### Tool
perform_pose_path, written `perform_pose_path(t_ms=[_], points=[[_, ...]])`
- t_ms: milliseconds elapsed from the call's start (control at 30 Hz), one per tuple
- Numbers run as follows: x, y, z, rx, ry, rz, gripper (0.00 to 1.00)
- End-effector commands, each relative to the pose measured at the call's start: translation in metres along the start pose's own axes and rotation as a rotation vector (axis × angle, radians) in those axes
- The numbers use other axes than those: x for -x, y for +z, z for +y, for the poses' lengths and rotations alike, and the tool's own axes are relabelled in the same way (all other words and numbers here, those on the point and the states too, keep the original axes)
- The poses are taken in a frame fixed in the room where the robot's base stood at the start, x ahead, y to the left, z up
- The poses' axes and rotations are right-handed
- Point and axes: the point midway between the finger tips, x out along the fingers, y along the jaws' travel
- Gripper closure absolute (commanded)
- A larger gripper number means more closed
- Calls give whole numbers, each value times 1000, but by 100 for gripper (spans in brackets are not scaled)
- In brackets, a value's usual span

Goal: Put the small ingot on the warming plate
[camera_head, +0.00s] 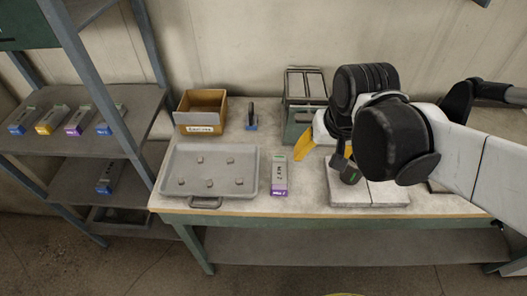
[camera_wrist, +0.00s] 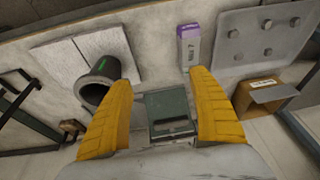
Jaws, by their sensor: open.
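My gripper (camera_head: 322,160) has its yellow fingers spread and empty above the back middle of the table; in the wrist view both fingers (camera_wrist: 161,78) stand wide apart, with a green metal box beyond the gap. No piece is clearly marked as the small ingot. A grey block with a purple end and lettering (camera_head: 279,175) lies on the table left of my gripper; it also shows in the wrist view (camera_wrist: 189,46). A flat grey tray-like plate with a front handle (camera_head: 218,152) lies left of it, with several small lumps on top. I cannot tell for sure whether it is the warming plate.
A pale slab (camera_head: 388,194) lies right of the block, with a dark hollow cylinder (camera_wrist: 99,91) at it. Several coloured-end blocks sit on the left shelf (camera_head: 45,147).

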Motion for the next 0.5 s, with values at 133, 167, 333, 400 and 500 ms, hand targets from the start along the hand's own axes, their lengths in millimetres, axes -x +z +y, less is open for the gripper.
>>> perform_pose_path(t_ms=[133,167,333,400,500], points=[[-14,-19,-27,-2,6,-105,30],[-19,-22,-33,-4,9,-129,30],[-46,-28,-62,-10,34,-247,30],[-55,-28,-70,-13,44,-277,30],[-64,-27,-76,-15,53,-304,30]])
